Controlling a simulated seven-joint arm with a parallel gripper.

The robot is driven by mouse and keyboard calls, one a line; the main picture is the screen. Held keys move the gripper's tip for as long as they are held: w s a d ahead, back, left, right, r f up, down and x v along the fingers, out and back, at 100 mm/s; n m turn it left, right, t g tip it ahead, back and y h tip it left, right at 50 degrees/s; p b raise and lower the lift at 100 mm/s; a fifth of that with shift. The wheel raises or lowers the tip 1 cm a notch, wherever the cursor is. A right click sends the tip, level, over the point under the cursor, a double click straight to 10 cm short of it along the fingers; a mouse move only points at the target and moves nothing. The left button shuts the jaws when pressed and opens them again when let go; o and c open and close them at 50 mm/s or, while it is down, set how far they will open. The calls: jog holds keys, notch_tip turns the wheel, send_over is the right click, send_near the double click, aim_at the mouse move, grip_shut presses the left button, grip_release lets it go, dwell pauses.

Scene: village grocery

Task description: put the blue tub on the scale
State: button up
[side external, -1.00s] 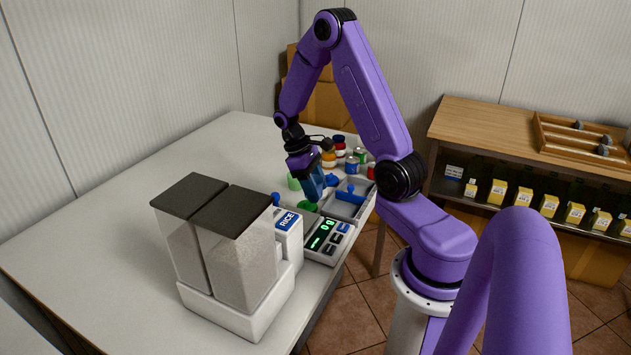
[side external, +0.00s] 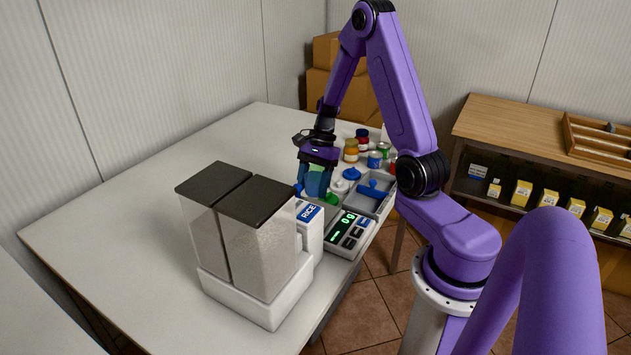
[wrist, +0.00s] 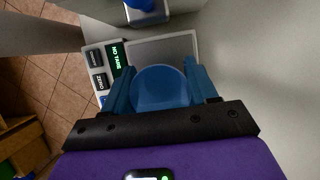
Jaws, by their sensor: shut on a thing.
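The blue tub (wrist: 160,88) is round and sits between my gripper's two blue fingers in the wrist view. My gripper (side external: 316,184) is shut on it; the tub's blue side is partly covered by the fingers in the side view. The scale (side external: 350,230) stands at the table's right edge with a lit green display and buttons. In the wrist view, the scale's grey pan (wrist: 183,46) shows behind and around the tub. In the side view the pan is hidden behind the rice dispenser. I cannot tell whether the tub touches the pan.
The rice dispenser (side external: 250,240), with two clear bins and dark lids, stands close in front of my gripper. A grey tray (side external: 384,203) with a blue-handled item lies beyond the scale. Jars and tins (side external: 363,143) stand at the back. The left table is clear.

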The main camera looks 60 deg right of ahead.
jog(key=shift+f, duration=2.95)
jog(key=shift+f, duration=0.4)
jog(key=o, duration=1.3)
jog(key=shift+o, duration=0.2)
jog(key=shift+r, duration=3.95)
